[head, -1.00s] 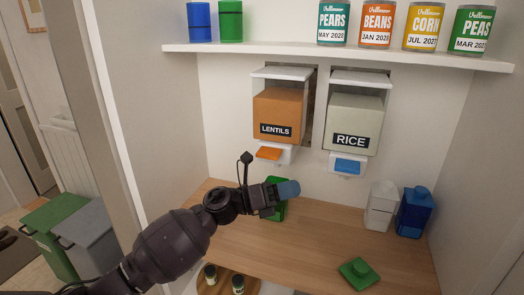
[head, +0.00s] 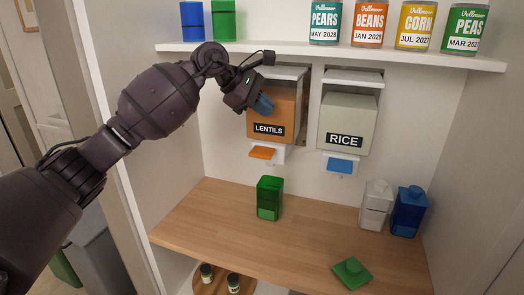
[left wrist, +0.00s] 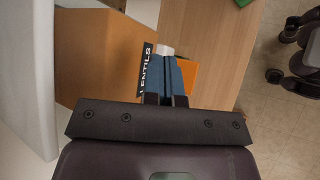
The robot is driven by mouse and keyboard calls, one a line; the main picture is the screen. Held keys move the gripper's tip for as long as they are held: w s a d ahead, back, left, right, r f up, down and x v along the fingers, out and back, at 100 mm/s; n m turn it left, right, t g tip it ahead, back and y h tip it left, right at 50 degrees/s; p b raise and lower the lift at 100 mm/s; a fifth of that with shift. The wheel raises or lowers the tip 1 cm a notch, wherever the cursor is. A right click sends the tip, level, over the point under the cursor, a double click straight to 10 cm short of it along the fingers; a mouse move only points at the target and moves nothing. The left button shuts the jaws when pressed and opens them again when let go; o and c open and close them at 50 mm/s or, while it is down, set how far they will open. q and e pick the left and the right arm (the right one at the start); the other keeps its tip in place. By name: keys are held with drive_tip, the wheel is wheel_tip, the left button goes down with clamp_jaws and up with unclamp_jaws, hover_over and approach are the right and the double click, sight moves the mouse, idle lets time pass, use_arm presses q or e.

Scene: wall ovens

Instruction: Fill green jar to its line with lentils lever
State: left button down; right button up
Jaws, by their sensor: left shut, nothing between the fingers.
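The green jar (head: 269,198) stands upright on the wooden counter, below the orange lentils dispenser (head: 272,112). It has a lighter green lower part; its contents cannot be made out. The dispenser's orange lever (head: 262,152) sticks out under the LENTILS label, and also shows in the left wrist view (left wrist: 190,76). My left gripper (head: 264,105), with blue fingertips, is shut and empty in front of the upper part of the dispenser, above the lever. In the left wrist view its fingers (left wrist: 166,72) point past the label and partly cover the lever.
A rice dispenser (head: 346,122) with a blue lever (head: 339,166) is to the right. A white jar (head: 375,207) and a blue jar (head: 409,212) stand at the counter's right. A green lid (head: 352,272) lies near the front. A shelf (head: 330,53) with cans runs above.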

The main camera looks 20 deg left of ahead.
use_arm(q)
drive_tip(key=shift+w+a+r, duration=0.1)
drive_tip(key=shift+a+r, duration=0.25)
use_arm(e)
drive_tip(key=shift+s+f, duration=0.1)
drive_tip(key=shift+s, duration=0.1)
drive_tip(key=shift+w, duration=0.2)
use_arm(q)
drive_tip(key=shift+f, duration=0.15)
use_arm(e)
drive_tip(key=shift+w, duration=0.1)
use_arm(q)
drive_tip(key=b, duration=0.3)
hover_over(262, 151)
wheel_tip(262, 151, down, 8)
drive_tip(key=shift+r, duration=0.2)
drive_tip(key=shift+f, duration=0.55)
use_arm(e)
drive_tip(key=f, duration=0.2)
drive_tip(key=s+f, duration=0.1)
drive_tip(key=f, duration=0.1)
drive_tip(key=shift+s+f, duration=0.15)
drive_tip(key=shift+f, duration=0.15)
